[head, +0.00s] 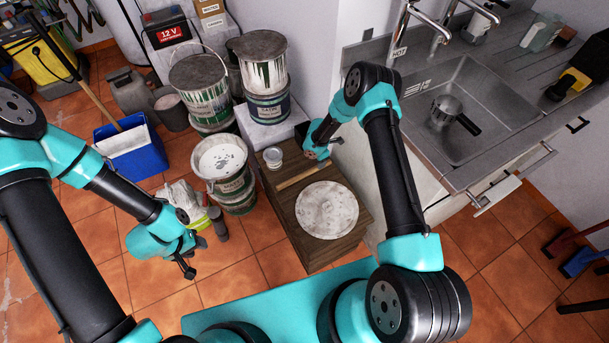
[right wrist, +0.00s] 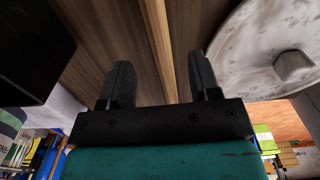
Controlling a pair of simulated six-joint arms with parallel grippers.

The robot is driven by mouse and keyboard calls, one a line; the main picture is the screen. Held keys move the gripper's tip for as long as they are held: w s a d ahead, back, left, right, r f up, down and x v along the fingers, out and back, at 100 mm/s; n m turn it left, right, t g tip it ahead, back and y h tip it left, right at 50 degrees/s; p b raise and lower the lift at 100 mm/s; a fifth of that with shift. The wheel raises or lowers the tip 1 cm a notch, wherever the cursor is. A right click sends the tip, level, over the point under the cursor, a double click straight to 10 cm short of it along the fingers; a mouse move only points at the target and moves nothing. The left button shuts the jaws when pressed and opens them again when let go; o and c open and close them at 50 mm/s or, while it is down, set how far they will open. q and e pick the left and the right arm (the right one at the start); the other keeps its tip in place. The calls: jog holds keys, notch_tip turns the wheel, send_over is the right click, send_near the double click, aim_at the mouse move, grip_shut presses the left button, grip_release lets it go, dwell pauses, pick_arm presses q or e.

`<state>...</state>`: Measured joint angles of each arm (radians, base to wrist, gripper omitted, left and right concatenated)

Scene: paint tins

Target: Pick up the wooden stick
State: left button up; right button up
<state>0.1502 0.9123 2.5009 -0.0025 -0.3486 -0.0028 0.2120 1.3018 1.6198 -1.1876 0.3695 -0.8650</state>
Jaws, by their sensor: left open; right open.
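The wooden stick (head: 301,177) lies on the top of a dark wooden cabinet (head: 285,205), between a small tin and a round white lid. My right gripper (head: 314,155) is low over the cabinet beside the stick's far side; its fingers are mostly hidden in the head view. In the right wrist view the right gripper (right wrist: 162,82) is open, and the stick (right wrist: 158,45) runs through the gap between its two fingers, not gripped. My left gripper (head: 188,268) is open and empty over the tiled floor, away from the cabinet.
The round, paint-stained lid (head: 327,210) lies near the stick; it also shows in the right wrist view (right wrist: 250,50). A small tin (head: 272,157) stands on the cabinet's left. An open paint bucket (head: 221,160) and stacked tins (head: 262,75) are beside it. A sink (head: 470,110) is at the right.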

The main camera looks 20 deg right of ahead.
aim_at(305, 175)
jog(key=shift+f, duration=0.5)
jog(key=shift+f, duration=0.15)
jog(key=shift+a+f, duration=0.1)
jog(key=shift+f, duration=2.35)
jog(key=shift+c, duration=0.2)
jog(key=c, duration=1)
